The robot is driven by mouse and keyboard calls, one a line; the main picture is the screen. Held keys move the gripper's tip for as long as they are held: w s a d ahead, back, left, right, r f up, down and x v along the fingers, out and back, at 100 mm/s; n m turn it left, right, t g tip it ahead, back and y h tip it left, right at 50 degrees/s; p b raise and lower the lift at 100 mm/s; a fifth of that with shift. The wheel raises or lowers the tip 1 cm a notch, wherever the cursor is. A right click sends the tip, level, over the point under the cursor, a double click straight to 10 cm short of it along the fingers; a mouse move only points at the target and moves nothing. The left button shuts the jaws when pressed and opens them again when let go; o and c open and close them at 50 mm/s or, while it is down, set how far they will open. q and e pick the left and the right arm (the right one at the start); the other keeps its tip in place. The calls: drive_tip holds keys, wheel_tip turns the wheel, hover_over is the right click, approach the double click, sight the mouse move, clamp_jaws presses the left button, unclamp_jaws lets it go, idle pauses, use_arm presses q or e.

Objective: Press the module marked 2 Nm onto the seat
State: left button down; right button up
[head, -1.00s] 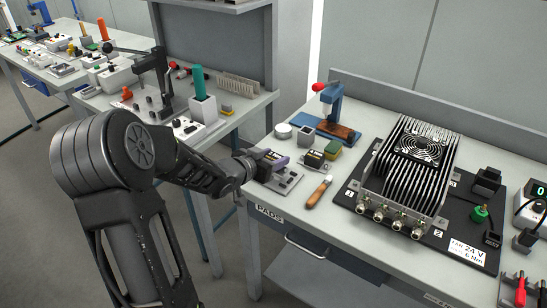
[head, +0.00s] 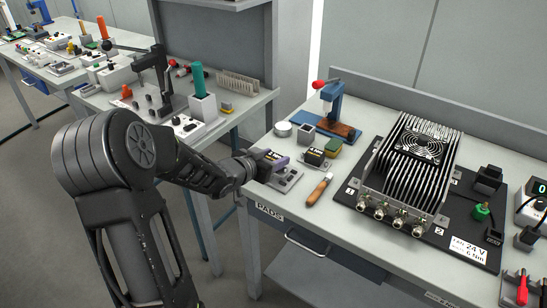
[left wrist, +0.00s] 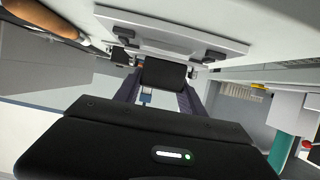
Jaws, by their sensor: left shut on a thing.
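My left gripper (head: 272,160) is at the left end of the near bench, above a grey plate (head: 289,181) with dark fittings. It is shut on a small dark module (left wrist: 165,74), which sits between its two purplish fingers in the left wrist view. The plate (left wrist: 172,34) shows just beyond the module there; I cannot tell whether they touch. A second dark module (head: 314,157) with a pale label stands to the right of my gripper. Markings on both modules are too small to read, so I cannot tell which is 2 Nm. My right gripper is not in view.
A wooden-handled tool (head: 319,190) lies right of the plate. A finned fan unit (head: 408,165) on a black board fills the right.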

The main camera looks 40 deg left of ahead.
use_arm(q)
drive_tip(key=shift+f+b, duration=0.55)
drive_tip(key=shift+f, duration=0.1)
drive_tip(key=c, duration=0.6)
unclamp_jaws()
drive_tip(key=shift+s, duration=0.15)
drive_tip(key=v, duration=0.7)
drive_tip(key=shift+s+r+p, duration=0.2)
drive_tip(key=shift+s+p, duration=0.05)
drive_tip(key=shift+p, duration=0.15)
